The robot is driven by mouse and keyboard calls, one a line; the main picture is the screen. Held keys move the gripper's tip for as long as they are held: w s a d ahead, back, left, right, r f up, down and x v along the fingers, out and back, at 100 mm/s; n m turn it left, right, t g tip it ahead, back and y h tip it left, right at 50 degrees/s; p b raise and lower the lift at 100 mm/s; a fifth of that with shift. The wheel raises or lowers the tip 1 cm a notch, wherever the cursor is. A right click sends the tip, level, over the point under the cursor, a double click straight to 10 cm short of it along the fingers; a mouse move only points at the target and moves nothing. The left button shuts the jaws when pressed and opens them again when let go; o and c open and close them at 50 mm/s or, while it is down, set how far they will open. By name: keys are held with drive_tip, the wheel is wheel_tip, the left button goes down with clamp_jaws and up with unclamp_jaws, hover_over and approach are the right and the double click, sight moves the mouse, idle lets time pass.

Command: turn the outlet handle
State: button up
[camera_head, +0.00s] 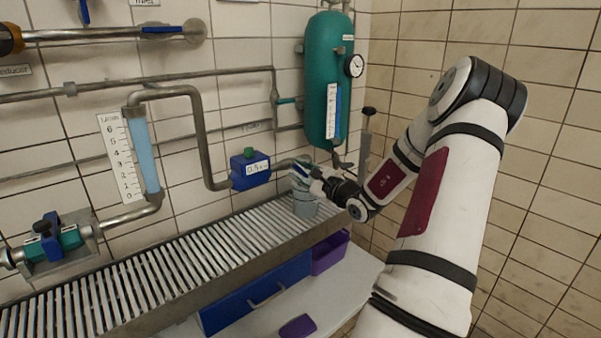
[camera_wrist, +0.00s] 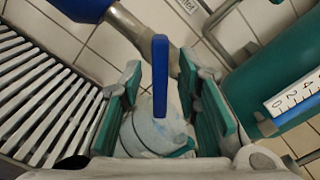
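The outlet handle (camera_wrist: 160,75) is a narrow blue bar on the outlet at the end of a grey pipe. In the wrist view it stands upright in the picture, between the two teal-padded fingers of my gripper (camera_wrist: 162,85). The fingers are apart, with a gap visible on each side of the handle. In the head view my gripper (camera_head: 312,178) is at the outlet, just right of the blue meter box (camera_head: 250,170), and hides most of the handle. A pale bucket (camera_head: 305,205) stands on the slatted grate below; it also shows under the handle in the wrist view (camera_wrist: 150,130).
A green tank (camera_head: 328,80) with a gauge (camera_head: 354,66) hangs on the wall behind my gripper, close to the right finger in the wrist view. The slatted grate (camera_head: 170,262) runs left. A purple bin (camera_head: 330,252) and blue toolbox (camera_head: 255,295) sit below it.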

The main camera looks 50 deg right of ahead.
clamp_jaws()
drive_tip(key=m+p, duration=0.3)
drive_tip(key=m, duration=0.1)
drive_tip(key=shift+a+m+p, duration=0.15)
drive_tip(key=shift+m+p, duration=1.3)
drive_tip(key=shift+m, duration=0.85)
drive_tip(key=shift+f, duration=0.1)
drive_tip(key=shift+o, duration=0.2)
unclamp_jaws()
